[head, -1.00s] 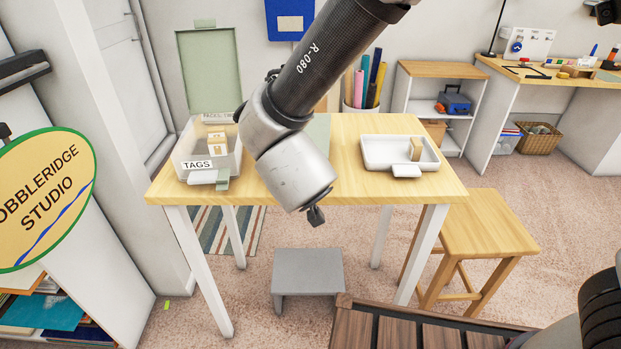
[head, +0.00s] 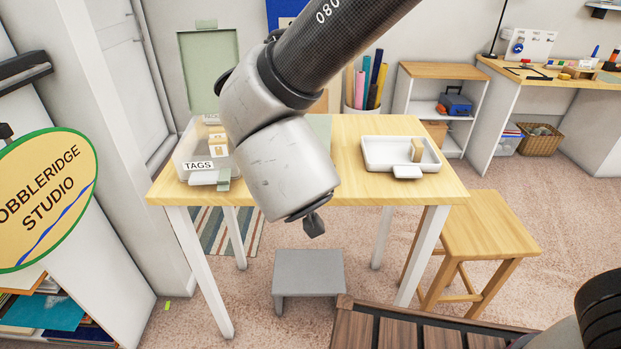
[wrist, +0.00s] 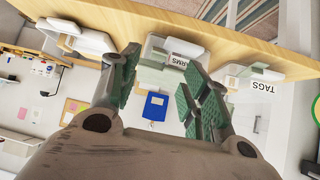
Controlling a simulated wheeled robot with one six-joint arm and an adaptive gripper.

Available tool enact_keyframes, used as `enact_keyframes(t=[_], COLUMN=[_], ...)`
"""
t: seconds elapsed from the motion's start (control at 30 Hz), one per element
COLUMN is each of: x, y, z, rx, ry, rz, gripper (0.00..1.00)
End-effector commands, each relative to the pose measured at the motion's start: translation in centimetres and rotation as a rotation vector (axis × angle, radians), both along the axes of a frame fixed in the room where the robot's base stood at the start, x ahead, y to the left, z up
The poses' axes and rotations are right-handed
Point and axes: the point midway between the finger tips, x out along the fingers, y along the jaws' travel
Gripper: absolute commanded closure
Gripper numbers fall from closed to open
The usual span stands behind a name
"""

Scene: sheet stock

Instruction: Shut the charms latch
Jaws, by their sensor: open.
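The charms box (wrist: 189,48) shows in the wrist view, upside down, with part of its label, "ARMS", readable. A green piece at its front looks like its latch, but I cannot tell its position. In the head view my arm hides most of this box; a pale green surface (head: 320,128) shows just right of the arm. My gripper (wrist: 160,82) is open and empty, with its green-padded fingers spread on either side of the box's front in the picture. I see no contact.
The tags box (head: 186,152) stands left on the wooden table (head: 345,188), its green lid (head: 208,68) upright and its green latch hanging down. A white tray (head: 377,166) holds a small tan block at right. A stool (head: 485,225) is right.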

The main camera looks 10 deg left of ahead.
Motion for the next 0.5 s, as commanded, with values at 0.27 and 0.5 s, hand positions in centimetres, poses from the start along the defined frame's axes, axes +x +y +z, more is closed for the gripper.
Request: enact_keyframes(t=[0.27, 0.5], x=[-2.4, -2.5], y=[-0.3, -0.4], z=[1.9, 2.0], rx=[0.000, -0.002], ry=[0.001, 0.001], rz=[0.001, 0.000], gripper=[0.54, 0.54])
